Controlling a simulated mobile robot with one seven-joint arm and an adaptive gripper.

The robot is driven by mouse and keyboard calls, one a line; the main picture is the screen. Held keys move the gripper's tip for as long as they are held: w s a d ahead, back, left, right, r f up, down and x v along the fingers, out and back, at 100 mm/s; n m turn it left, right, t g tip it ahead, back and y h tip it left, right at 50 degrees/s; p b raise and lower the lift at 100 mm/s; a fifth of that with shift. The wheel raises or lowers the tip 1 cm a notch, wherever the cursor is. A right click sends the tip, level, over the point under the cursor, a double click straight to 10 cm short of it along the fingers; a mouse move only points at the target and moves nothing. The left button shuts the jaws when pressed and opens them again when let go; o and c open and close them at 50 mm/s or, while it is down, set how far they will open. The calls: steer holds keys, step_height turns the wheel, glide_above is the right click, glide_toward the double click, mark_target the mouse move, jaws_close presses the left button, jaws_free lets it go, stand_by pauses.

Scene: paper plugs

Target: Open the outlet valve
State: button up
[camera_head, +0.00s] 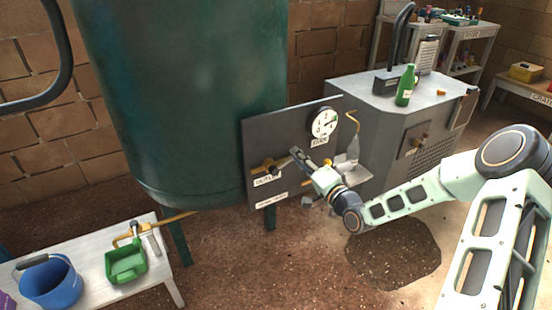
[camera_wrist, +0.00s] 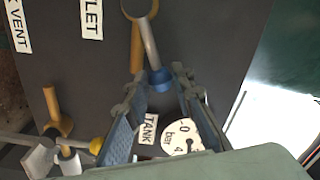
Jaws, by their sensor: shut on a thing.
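The outlet valve (camera_head: 268,166) is a brass fitting on the dark panel, above the "OUTLET" label (camera_head: 267,180). In the wrist view its brass body (camera_wrist: 139,45) shows at the top, with a grey lever ending in a blue tip (camera_wrist: 160,79). My gripper (camera_head: 297,154) is at the panel, just right of the valve. In the wrist view my gripper's fingers (camera_wrist: 157,78) stand on both sides of the blue tip and are shut on it. In the head view my gripper hides most of the lever.
A pressure gauge (camera_head: 324,122) is on the panel (camera_head: 258,130). A second brass valve with a yellow-tipped handle (camera_wrist: 96,145) is near my fingers. The green tank (camera_head: 180,90) stands behind. A grey cabinet (camera_head: 375,120) with a green bottle (camera_head: 405,85) is at right.

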steer(key=shift+w+d+f+m, duration=0.1)
steer(key=shift+d+f+m, duration=0.05)
steer(key=shift+f+m, duration=0.75)
steer(key=shift+f+m+b, duration=0.35)
steer(key=shift+f+m, duration=0.4)
steer(key=shift+m, duration=0.55)
steer(key=o, duration=0.9)
steer(key=shift+d, duration=0.1)
steer(key=shift+d, duration=0.1)
steer(key=shift+p+v, duration=0.3)
steer(key=shift+v, duration=1.6)
